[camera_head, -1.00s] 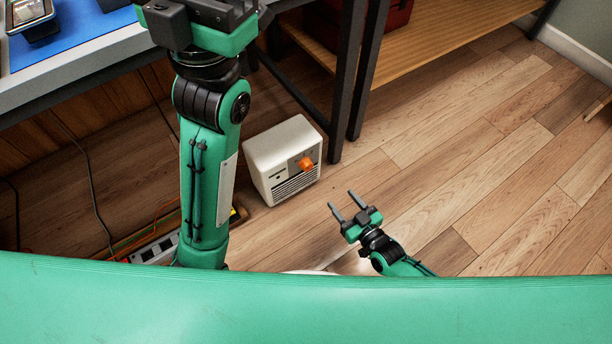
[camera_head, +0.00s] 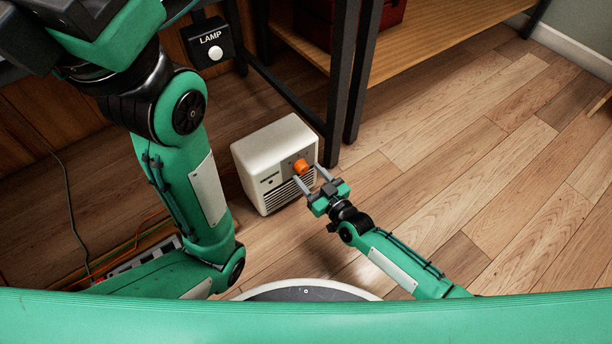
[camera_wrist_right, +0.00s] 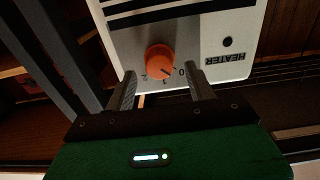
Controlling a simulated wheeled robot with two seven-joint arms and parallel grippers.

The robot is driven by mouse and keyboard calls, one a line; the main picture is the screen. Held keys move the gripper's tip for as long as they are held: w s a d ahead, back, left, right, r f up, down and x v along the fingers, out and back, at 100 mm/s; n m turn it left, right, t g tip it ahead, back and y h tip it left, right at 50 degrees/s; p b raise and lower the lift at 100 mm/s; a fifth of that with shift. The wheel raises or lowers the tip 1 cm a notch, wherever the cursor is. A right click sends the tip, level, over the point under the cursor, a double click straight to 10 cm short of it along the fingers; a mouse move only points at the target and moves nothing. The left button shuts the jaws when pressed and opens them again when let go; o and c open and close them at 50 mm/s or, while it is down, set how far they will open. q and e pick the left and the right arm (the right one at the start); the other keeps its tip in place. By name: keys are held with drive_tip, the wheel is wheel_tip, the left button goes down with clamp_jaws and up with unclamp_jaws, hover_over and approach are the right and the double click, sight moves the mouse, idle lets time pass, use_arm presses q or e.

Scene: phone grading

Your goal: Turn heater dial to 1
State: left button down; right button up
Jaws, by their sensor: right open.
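The white heater (camera_head: 262,166) stands on the floor by a dark table leg, with an orange dial (camera_head: 300,167) on its front. My right gripper (camera_head: 307,171) is open, its two fingertips at either side of the dial. In the right wrist view the heater looks upside down, and the dial (camera_wrist_right: 160,60) sits just beyond the open fingers (camera_wrist_right: 160,80), with a visible gap on the right side.
A black box labelled LAMP (camera_head: 209,42) with a white button is at the top, behind the heater. Dark table legs (camera_head: 340,85) stand close behind the heater's right side. A power strip (camera_head: 140,262) and cables lie at the lower left. The wooden floor (camera_head: 480,180) at right is clear.

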sight(300, 166)
drive_tip(key=shift+b+x, duration=0.3)
drive_tip(key=shift+x, duration=0.9)
drive_tip(key=c, duration=0.9)
drive_tip(key=shift+c, duration=0.2)
